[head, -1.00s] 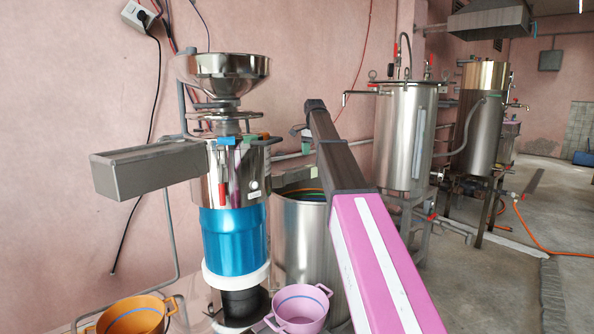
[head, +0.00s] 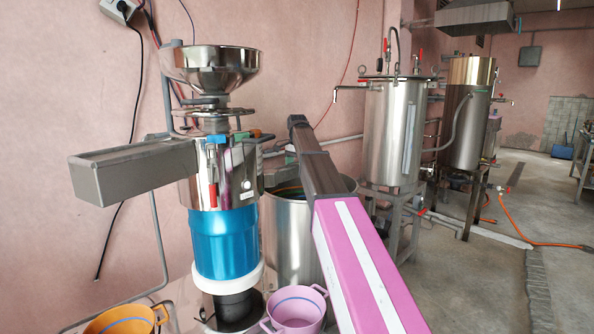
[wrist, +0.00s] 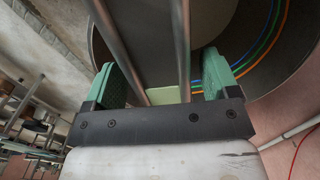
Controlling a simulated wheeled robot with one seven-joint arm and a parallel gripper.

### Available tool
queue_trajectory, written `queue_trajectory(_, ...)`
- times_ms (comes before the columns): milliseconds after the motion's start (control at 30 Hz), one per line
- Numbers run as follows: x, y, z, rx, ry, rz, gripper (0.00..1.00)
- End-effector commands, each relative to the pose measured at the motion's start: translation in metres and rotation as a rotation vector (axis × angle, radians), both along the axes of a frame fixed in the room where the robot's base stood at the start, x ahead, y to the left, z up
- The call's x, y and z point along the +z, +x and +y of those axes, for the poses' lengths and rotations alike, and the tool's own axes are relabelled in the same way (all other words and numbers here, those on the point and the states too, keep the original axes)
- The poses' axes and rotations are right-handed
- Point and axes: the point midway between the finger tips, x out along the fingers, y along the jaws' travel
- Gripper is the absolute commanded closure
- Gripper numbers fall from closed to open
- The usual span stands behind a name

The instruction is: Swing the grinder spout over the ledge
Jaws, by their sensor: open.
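The grinder (head: 225,225) stands at the left in the head view, with a steel hopper on top and a blue lower body. A long grey box-shaped part (head: 135,172) juts left from it; I cannot tell for sure whether this is the spout. In the wrist view, my gripper (wrist: 160,75) is open, its green fingers apart. A grey strip with two shiny metal edges (wrist: 145,45) runs between them; it may be the spout, and contact is unclear. My arm hides most of my gripper in the head view. I cannot pick out the ledge.
A steel drum (head: 290,238) with coloured rings inside stands right of the grinder, below my gripper. An orange pot (head: 125,322) and a pink pot (head: 298,312) are at the front. Steel tanks (head: 392,135) stand behind. The floor at right is mostly open.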

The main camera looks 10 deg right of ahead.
Motion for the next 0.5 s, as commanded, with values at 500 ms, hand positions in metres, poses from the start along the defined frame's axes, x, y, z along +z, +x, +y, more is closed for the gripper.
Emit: queue_trajectory(500,-0.0159,0.0001,0.0001,0.0,0.0,0.0,0.22)
